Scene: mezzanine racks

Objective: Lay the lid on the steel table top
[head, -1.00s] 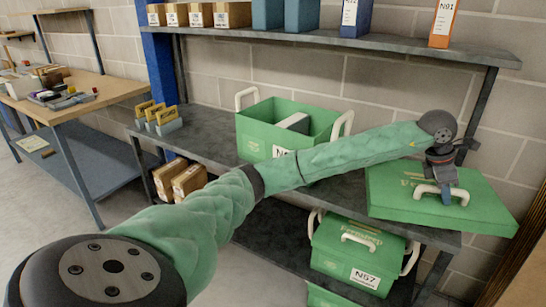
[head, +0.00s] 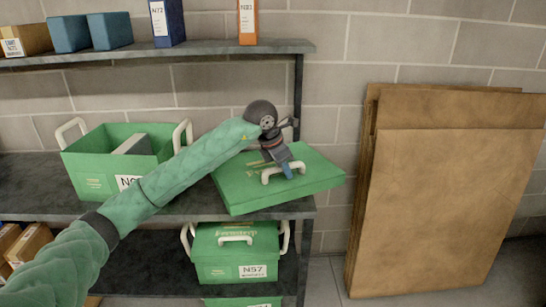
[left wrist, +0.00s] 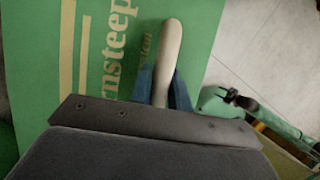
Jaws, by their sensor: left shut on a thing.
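The green lid (head: 240,186) with a white handle (head: 268,177) is at the right end of the rack's middle shelf and overhangs its right edge. Whether it rests on the shelf or hangs just above it, I cannot tell. My left gripper (head: 286,169) is shut on the lid's handle from above. In the left wrist view the blue fingers (left wrist: 163,90) close on both sides of the white handle (left wrist: 171,45), with the printed green lid (left wrist: 118,40) beneath. An open green crate (head: 88,172) stands left on the same shelf. I cannot identify a separate steel table. My right gripper is not in view.
The grey middle shelf (head: 35,168) holds the open crate. A closed green crate marked N57 (head: 215,262) sits below. The upper shelf (head: 210,49) carries boxes and binders. Large brown cardboard sheets (head: 450,200) lean on the wall at the right.

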